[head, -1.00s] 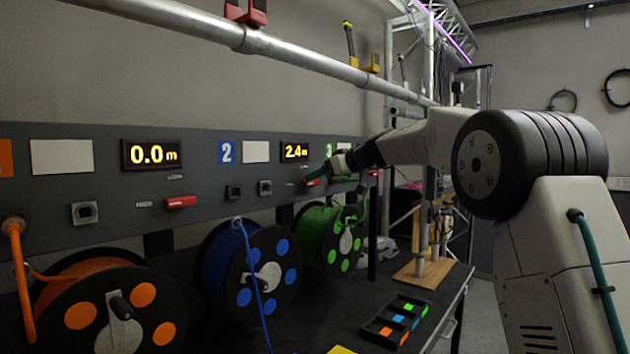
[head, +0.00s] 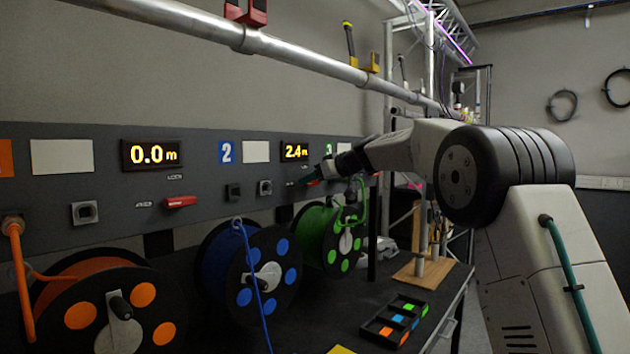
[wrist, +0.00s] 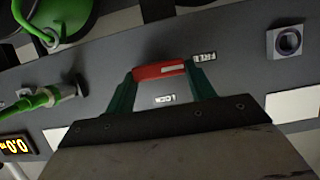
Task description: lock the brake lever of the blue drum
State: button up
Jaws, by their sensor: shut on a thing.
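The blue drum (head: 250,272) stands in the middle of the head view, below the panel's blue 2 sign (head: 227,152) and its 2.4 m display (head: 295,151). Its red brake lever (head: 313,182) is on the panel below that display, partly covered by my gripper (head: 306,180). In the wrist view the red lever (wrist: 160,70) lies between my two teal fingers, which are shut on it. One lever end is beside a small label (wrist: 205,57) that seems to read FREE. An upside-down LOCK label (wrist: 165,99) lies off the lever's side, between the fingers.
An orange drum (head: 100,305) stands left and a green drum (head: 330,238) right. Another red lever (head: 180,202) is on the panel above the orange drum. A tray of coloured pieces (head: 394,320) lies on the bench. A pipe (head: 300,58) crosses above the panel.

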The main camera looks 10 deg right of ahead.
jog(key=shift+d, duration=0.1)
jog(key=m+y, duration=0.2)
jog(key=m, duration=0.1)
jog(key=m+g+y, duration=0.1)
jog(key=m+y, duration=0.1)
jog(key=m, duration=0.1)
jog(key=w+d+m+g+y, duration=0.1)
jog(key=m, duration=0.2)
jog(key=shift+d+f+m+y, duration=0.1)
jog(key=shift+f+m+y, duration=0.2)
jog(key=shift+y, duration=0.1)
jog(key=shift+d+f+m+t+y, duration=0.15)
jog(key=shift+m+y, duration=0.1)
jog(key=shift+m, duration=0.4)
jog(key=shift+a+m+t+y, duration=0.1)
jog(key=shift+m+y, duration=0.2)
jog(key=shift+m, duration=0.3)
jog(key=shift+d+f+m+t+y, duration=0.15)
jog(key=shift+m+y, duration=0.1)
jog(key=shift+m, duration=0.4)
jog(key=shift+a, duration=0.1)
jog(key=o, duration=1)
